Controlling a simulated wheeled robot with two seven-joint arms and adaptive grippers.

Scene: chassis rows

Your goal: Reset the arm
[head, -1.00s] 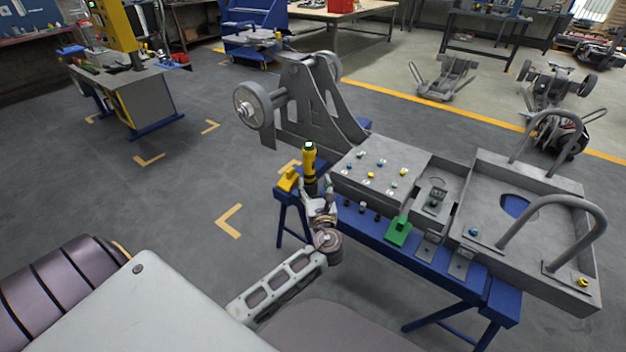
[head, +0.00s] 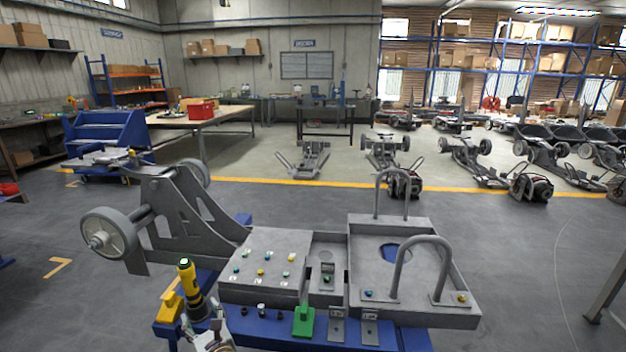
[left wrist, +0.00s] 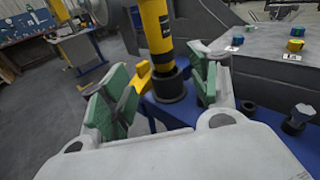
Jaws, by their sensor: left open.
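My left gripper (head: 208,330) is low in the head view, its arm cut off by the bottom edge. In the left wrist view its green-padded fingers (left wrist: 160,92) are apart and hold nothing. A yellow and black power tool (head: 188,278) stands nearly upright, with its lower end in a dark round holder (left wrist: 170,84) on the blue bench. The tool (left wrist: 157,32) shows between and beyond the open fingers; I cannot tell whether they touch it. My right gripper is not in view.
A grey chassis (head: 272,246) with wheels at its left end and two hoop handles lies on the blue bench (head: 262,328). A yellow block (head: 170,306) sits by the tool, a green piece (head: 303,321) on the front edge. Grey floor (head: 540,250) is open at right.

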